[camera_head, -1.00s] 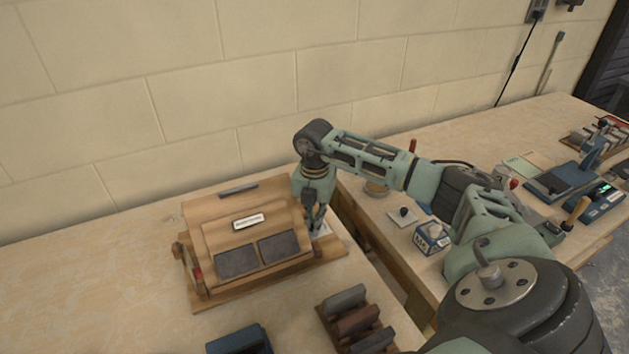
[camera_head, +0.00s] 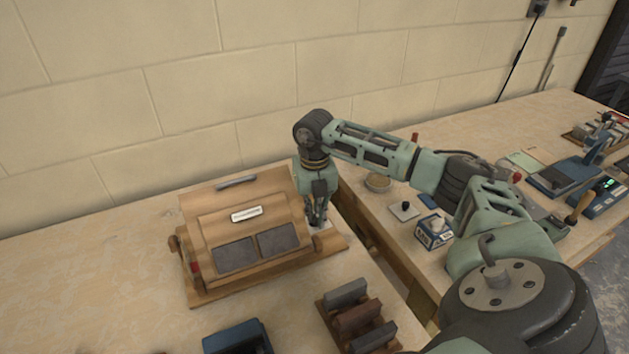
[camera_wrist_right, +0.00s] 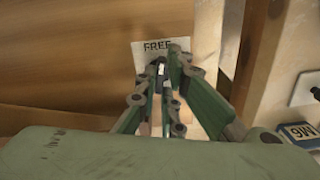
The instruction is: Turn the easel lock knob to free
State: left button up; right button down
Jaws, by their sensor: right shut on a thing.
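The wooden easel (camera_head: 215,284) stands on the left bench with two dark panels (camera_head: 257,247) and a small label on its sloped front. At its right side is a white plate (camera_wrist_right: 150,52), marked FREE along its upper edge in the right wrist view. The dark lock knob (camera_wrist_right: 154,69) is in front of this plate, mostly hidden by my fingers; a small white mark shows there. My right gripper (camera_head: 317,222) points down at the easel's right side, and its fingertips (camera_wrist_right: 165,80) are shut on the knob. My left gripper is not in view.
A rack with several blocks (camera_head: 358,317) and a blue tub (camera_head: 238,338) stand in front of the easel. A gap separates this bench from the right bench, which holds a small blue box (camera_head: 434,232), a knobbed plate (camera_head: 404,210) and a round dish (camera_head: 379,183). The wall is behind.

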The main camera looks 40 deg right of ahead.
jog(key=shift+r, duration=0.1)
jog(key=c, duration=1.9)
grip_release()
jog(key=shift+o, duration=0.2)
notch_tip(320, 180, up, 12)
jog(key=shift+c, duration=0.2)
